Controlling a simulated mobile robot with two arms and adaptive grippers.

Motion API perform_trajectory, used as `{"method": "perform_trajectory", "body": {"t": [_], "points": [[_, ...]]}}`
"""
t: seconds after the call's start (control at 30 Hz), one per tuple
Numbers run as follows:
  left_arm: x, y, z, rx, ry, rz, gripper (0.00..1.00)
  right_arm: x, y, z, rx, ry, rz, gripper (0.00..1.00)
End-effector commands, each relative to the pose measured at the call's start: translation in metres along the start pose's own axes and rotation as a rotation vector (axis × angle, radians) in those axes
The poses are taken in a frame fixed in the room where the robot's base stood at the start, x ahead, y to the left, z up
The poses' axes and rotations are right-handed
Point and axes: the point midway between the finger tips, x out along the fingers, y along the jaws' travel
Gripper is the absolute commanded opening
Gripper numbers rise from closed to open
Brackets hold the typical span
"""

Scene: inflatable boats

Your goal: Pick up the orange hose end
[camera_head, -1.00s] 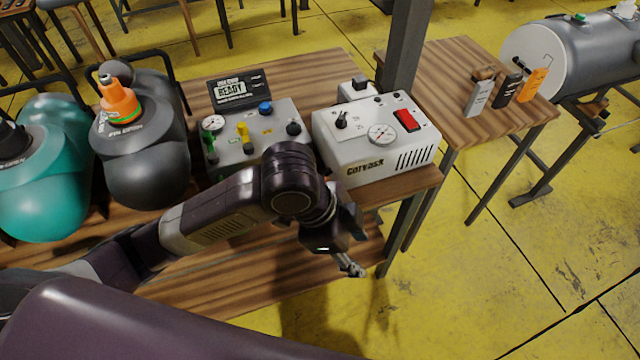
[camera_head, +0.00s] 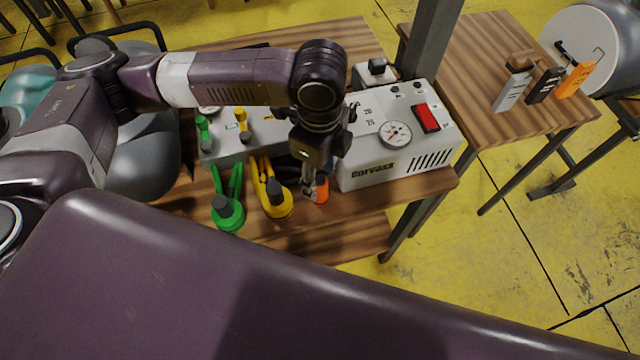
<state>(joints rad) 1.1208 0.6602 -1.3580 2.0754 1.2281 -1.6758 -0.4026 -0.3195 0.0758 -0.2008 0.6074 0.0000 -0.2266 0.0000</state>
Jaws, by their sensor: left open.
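The orange hose end (camera_head: 322,190) lies on the wooden table in front of the grey control box, partly hidden behind my left gripper. My left gripper (camera_head: 312,190) points down right at it, with its fingers open. I cannot tell whether the fingers touch it or are around it. My right gripper is not in view.
A green hose end (camera_head: 228,212) and a yellow hose end (camera_head: 275,202) lie to the left. The white Corvask box (camera_head: 395,140) stands close on the right. The table's front edge is near. A side table (camera_head: 500,120) holds three small upright items.

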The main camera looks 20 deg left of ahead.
Motion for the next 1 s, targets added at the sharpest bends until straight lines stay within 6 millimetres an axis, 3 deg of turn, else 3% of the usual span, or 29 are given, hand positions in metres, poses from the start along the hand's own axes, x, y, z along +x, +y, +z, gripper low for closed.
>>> {"method": "perform_trajectory", "body": {"t": [0.13,0.37,0.5,0.9,1.0], "points": [[0.023,-0.001,0.004,-0.001,-0.001,0.004,0.44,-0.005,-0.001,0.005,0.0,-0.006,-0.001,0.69],[0.037,-0.002,0.003,0.001,-0.001,0.0,0.44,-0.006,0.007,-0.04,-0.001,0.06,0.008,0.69],[0.037,-0.002,0.003,0.001,0.0,-0.001,0.44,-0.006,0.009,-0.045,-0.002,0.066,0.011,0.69],[0.037,-0.002,0.003,0.001,0.0,-0.001,0.01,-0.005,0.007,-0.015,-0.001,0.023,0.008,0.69],[0.037,-0.002,0.003,0.001,0.0,-0.002,0.0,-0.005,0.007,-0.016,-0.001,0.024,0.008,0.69]]}}
